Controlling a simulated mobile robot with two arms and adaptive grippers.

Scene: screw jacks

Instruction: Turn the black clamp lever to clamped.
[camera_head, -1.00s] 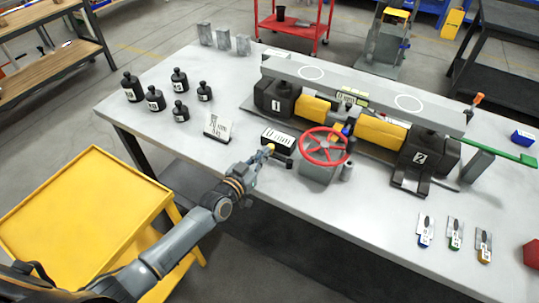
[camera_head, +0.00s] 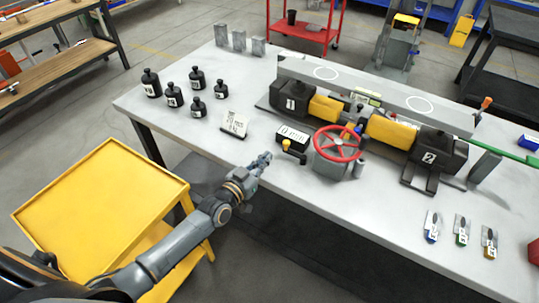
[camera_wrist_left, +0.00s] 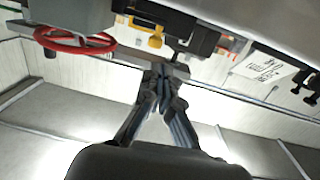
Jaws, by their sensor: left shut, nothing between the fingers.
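My right gripper is not in view.
A small display box (camera_head: 293,137) stands behind the lever, and a white card (camera_head: 234,124) to its left. Several black weights (camera_head: 172,95) stand at the table's left. A yellow cart (camera_head: 100,195) is near my left arm. The table front between card and lever is clear.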

